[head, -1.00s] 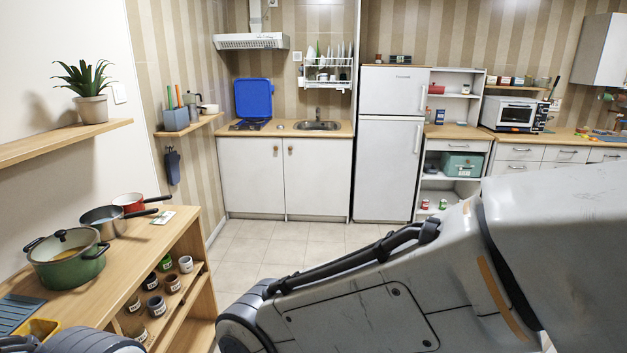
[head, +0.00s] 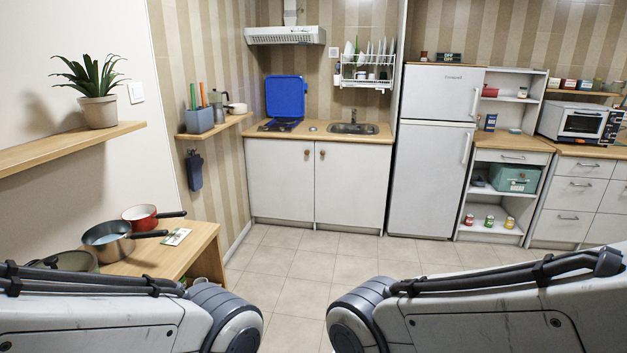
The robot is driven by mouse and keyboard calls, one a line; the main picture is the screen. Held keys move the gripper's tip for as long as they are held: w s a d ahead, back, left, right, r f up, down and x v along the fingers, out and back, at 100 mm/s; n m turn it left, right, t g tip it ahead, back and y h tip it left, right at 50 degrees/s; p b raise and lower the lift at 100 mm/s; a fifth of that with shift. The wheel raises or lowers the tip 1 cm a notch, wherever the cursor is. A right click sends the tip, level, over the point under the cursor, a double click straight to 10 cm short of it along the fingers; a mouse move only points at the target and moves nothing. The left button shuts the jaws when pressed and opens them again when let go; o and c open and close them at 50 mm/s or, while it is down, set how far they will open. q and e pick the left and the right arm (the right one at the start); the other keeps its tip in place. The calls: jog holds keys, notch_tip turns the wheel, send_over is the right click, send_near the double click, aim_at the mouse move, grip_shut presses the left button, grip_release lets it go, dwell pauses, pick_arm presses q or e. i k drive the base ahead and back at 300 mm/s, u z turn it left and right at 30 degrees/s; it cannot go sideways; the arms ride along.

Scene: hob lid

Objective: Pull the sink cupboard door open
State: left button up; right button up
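The sink cupboard stands against the far wall under a wooden worktop with the sink (head: 353,128). It has two white doors, a left door (head: 279,182) and a right door (head: 350,188), both shut. Each has a small round brown knob near its top inner edge: the left knob (head: 306,152) and the right knob (head: 322,153). My arms show large at the bottom left and bottom right, well short of the cupboard. Neither of my grippers is in view.
Tiled floor (head: 290,285) lies open before the cupboard. A wooden shelf unit (head: 200,240) with pans stands at left. The fridge (head: 430,170) stands right of the cupboard. A blue hob lid (head: 285,97) stands raised on the worktop.

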aim_at(351, 178)
jog(key=z, duration=0.55)
jog(key=i, duration=3.95)
jog(key=u, duration=0.9)
jog(key=i, duration=1.2)
jog(key=u, duration=0.3)
